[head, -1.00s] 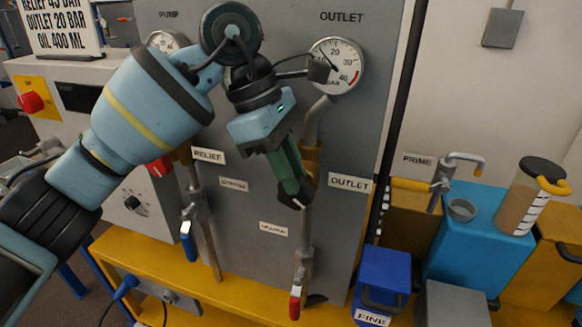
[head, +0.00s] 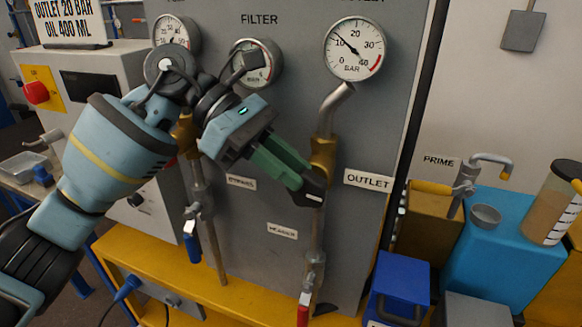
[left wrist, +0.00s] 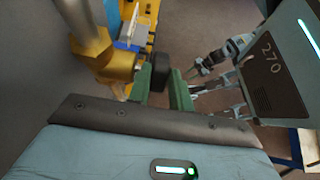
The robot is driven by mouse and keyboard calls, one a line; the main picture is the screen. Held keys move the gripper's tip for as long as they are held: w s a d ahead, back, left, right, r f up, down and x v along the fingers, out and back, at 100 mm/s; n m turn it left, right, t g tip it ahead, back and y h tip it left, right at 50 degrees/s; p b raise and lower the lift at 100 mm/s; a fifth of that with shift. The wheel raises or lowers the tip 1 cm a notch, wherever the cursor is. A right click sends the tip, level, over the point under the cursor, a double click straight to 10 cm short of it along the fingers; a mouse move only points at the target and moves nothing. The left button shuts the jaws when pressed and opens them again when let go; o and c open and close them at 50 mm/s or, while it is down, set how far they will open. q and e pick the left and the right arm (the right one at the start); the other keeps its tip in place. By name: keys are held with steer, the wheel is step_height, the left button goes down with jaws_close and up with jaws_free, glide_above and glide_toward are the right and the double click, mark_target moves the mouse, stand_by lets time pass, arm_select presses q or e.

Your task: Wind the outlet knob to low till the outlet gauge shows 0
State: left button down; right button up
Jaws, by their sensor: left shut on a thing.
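The outlet gauge (head: 354,50) is a white dial at the top right of the grey panel; its needle points up and left, short of the 20 mark and above 0. Below it, a bent pipe runs down to the brass outlet valve (head: 322,155), beside the OUTLET label (head: 368,180). My left gripper (head: 314,190) is at this valve with its green fingers. In the left wrist view, the fingers are shut on the dark outlet knob (left wrist: 161,70), next to the brass body (left wrist: 110,62). The knob is mostly hidden in the head view.
The filter gauge (head: 257,64) and another gauge (head: 176,34) are left of it, partly behind my arm. A red-handled valve (head: 303,312) hangs low under the outlet pipe. Blue boxes and a jar (head: 553,205) stand at the right.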

stand_by(0.3)
arm_select(q)
steer(key=c, duration=1.5)
jaws_free()
steer(key=shift+c, duration=0.2)
steer(key=shift+a, duration=0.1)
steer(key=v, duration=0.7)
steer(key=shift+w+a+b, duration=0.15)
steer(key=shift+a+b, duration=0.2)
steer(key=shift+b, duration=0.1)
steer(key=shift+r, duration=0.1)
